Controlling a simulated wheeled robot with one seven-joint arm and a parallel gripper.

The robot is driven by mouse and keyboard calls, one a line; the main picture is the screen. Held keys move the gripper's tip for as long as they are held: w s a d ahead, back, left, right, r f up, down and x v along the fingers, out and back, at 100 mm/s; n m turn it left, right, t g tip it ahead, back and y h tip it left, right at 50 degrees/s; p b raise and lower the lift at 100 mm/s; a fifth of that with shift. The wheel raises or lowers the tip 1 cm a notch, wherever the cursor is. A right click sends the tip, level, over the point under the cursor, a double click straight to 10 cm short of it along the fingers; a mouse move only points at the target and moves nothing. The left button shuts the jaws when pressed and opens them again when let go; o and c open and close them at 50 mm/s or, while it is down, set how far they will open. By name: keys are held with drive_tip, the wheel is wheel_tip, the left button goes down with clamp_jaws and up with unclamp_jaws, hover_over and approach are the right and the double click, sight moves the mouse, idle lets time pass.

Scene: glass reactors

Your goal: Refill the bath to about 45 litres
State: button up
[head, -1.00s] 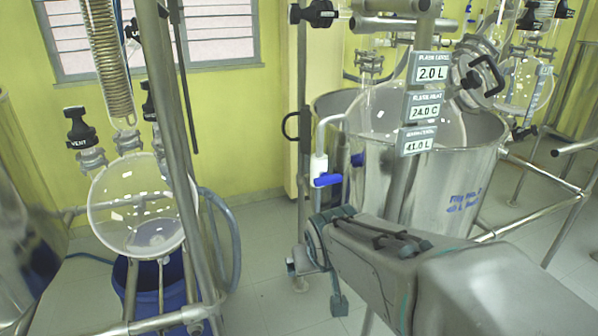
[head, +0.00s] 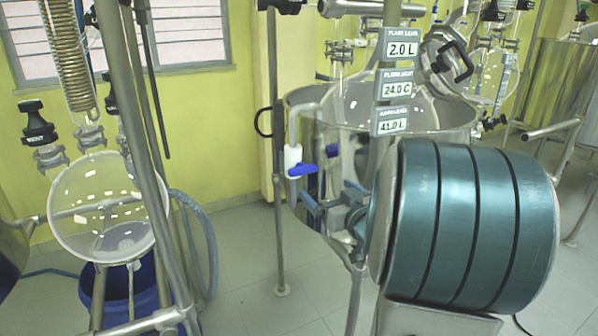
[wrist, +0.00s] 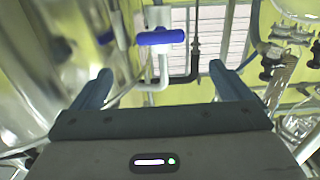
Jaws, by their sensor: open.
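The steel bath (head: 440,128) stands right of centre in the head view, with a glass flask in it. Signs on the post in front read 2.0 L, 24.0 C and, on the lowest display (head: 391,121), 41.0 L. A blue valve handle (head: 302,170) sits on a white pipe at the bath's left side and lies crosswise. In the wrist view the blue handle (wrist: 161,37) is ahead, between and beyond the fingers. My gripper (wrist: 165,85) is open and empty, apart from the handle. In the head view my gripper (head: 328,207) is just below the handle, partly hidden by my arm.
A round glass vessel (head: 110,207) on a metal frame stands at left, with a blue bucket (head: 120,285) under it. A grey hose (head: 205,240) hangs beside the frame. A thin upright post (head: 277,200) stands left of the valve.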

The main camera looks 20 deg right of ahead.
sight(305, 170)
drive_tip(key=w, duration=1.3)
drive_tip(key=shift+w+a+p, duration=0.25)
drive_tip(key=shift+w+p, duration=0.1)
drive_tip(key=shift+p, duration=0.05)
drive_tip(key=c, duration=1)
